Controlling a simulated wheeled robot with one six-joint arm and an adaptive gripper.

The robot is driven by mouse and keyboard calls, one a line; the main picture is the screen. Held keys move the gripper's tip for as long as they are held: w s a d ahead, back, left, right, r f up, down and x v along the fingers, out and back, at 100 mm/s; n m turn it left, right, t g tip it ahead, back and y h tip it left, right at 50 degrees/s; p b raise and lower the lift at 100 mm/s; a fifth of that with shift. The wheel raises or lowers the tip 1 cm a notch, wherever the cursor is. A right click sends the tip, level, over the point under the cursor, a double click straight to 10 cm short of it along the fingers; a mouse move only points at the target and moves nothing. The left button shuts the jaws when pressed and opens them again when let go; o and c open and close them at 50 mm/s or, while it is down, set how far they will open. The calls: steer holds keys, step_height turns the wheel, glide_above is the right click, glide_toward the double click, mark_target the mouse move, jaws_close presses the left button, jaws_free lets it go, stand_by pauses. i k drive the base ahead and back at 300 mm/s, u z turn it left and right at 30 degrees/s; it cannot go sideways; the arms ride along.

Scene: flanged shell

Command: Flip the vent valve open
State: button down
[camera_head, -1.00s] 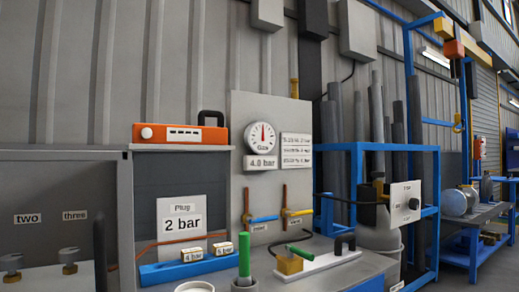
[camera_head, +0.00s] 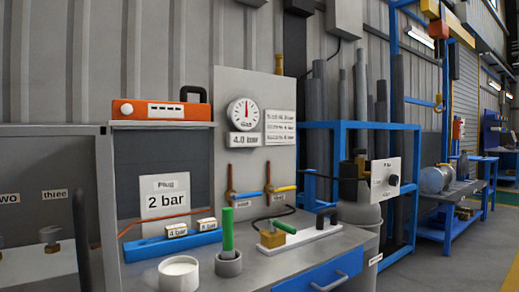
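Two small valves sit side by side on vertical copper pipes on a grey panel (camera_head: 262,92). The right valve has a yellow lever (camera_head: 283,188) lying roughly level across its pipe. A small label below it is too blurred to read surely; it may be the vent valve. The left valve has a blue lever (camera_head: 249,193), also roughly level, with a label that looks like "Inlet". A round gauge (camera_head: 243,113) with a "4.0 bar" plate hangs above the valves. My gripper does not show in this view.
On the grey bench (camera_head: 296,262) below stand a green rod in a grey cup (camera_head: 228,264), a white round container (camera_head: 179,273), a brass block (camera_head: 272,239) on a white plate and a blue rack (camera_head: 160,247). A blue frame (camera_head: 395,125) stands right.

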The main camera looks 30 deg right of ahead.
mark_target(272, 190)
steer(key=u, duration=2.15)
steer(key=k, duration=1.35)
steer(key=z, duration=2.05)
steer(key=i, duration=0.5)
steer(key=u, duration=0.05)
